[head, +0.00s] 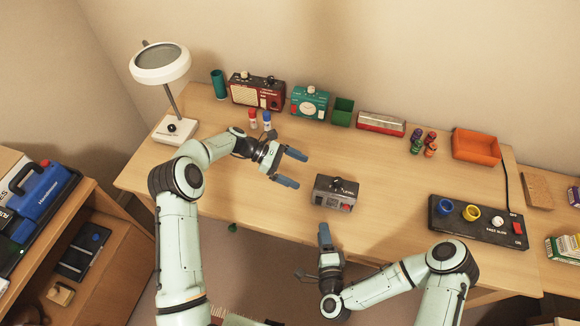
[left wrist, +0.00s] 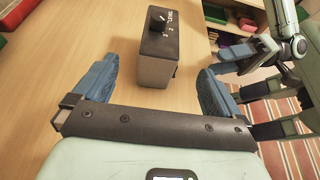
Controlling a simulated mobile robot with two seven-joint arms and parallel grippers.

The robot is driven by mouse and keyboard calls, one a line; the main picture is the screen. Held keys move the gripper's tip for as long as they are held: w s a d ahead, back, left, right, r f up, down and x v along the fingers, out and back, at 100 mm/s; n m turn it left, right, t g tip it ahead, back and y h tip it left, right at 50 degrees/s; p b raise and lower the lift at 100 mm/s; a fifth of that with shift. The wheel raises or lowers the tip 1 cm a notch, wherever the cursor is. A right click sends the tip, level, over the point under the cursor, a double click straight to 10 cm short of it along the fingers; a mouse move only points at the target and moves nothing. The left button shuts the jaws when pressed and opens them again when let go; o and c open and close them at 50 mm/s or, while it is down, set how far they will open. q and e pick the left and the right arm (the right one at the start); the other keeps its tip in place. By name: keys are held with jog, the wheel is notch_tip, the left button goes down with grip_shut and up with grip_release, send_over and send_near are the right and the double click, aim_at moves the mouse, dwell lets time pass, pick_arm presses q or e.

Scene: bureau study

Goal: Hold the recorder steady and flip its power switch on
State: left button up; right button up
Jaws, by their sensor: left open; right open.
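The recorder (head: 335,192) is a small dark grey box with a black knob on top and a red switch on its front face. It stands upright on the desk, in front of the middle. In the left wrist view the recorder (left wrist: 158,57) shows its knob and a "LEVEL" label; the red switch is hidden there. My left gripper (head: 291,168) is open and empty, left of the recorder. Its fingers point towards it, and the box lies ahead of the gap between them. My right gripper (head: 325,238) is open and empty at the desk's front edge, just below the recorder.
A control box (head: 478,222) with coloured knobs stands at the right. A red radio (head: 256,91), a teal meter (head: 309,103), a green bin (head: 342,111) and an orange tray (head: 476,146) line the back. A magnifier lamp (head: 160,63) is at the left. The desk around the recorder is clear.

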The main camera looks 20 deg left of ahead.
aim_at(321, 182)
pick_arm(q)
jog(key=x, duration=1.2)
pick_arm(e)
jog(key=shift+s, duration=0.1)
pick_arm(q)
jog(key=shift+c, duration=0.3)
